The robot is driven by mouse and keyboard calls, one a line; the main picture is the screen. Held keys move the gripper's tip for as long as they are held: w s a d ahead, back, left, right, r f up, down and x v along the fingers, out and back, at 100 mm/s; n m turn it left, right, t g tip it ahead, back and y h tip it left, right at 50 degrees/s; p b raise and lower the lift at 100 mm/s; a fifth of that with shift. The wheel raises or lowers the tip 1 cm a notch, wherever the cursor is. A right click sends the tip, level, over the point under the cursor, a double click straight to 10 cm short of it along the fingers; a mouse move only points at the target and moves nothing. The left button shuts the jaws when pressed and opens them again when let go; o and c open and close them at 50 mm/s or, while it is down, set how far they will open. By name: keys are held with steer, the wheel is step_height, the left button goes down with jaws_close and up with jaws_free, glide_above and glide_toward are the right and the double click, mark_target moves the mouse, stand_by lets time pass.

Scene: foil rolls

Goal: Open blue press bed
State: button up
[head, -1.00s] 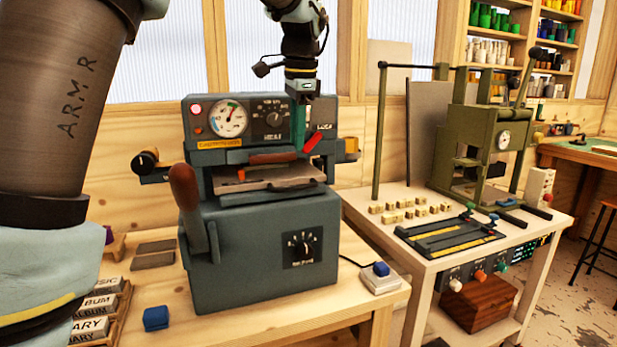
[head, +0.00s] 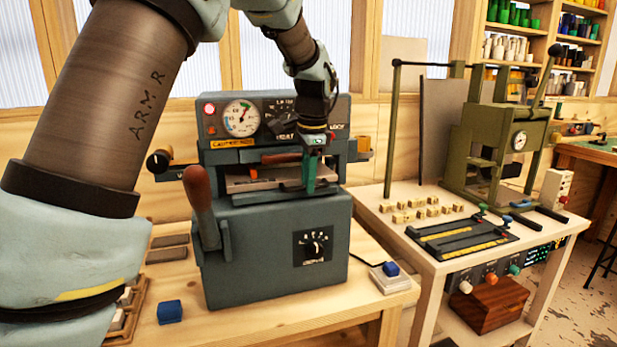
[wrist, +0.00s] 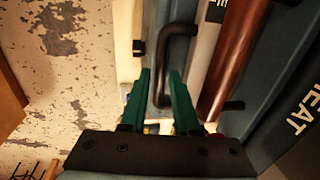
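The blue-grey press (head: 275,235) stands on the wooden bench. Its flat bed (head: 245,184) sits inside the mouth, under the dial panel. My gripper (head: 309,187) points down at the right front of the bed, with green fingers. In the wrist view the gripper (wrist: 159,85) is open, its two fingers apart. A black bent bar handle (wrist: 162,65) runs along the bed's edge, and part of it lies between the fingers in the picture. I cannot tell whether the fingers touch it. My wrist hides part of the press's upper right panel.
A brown lever handle (head: 197,190) sticks up at the press's front left. A blue block (head: 170,311) and a blue-button box (head: 390,276) lie on the bench. An olive press (head: 495,150) stands on the right table. Open floor shows in the wrist view.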

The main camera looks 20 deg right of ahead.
jaws_close()
stand_by(1.4)
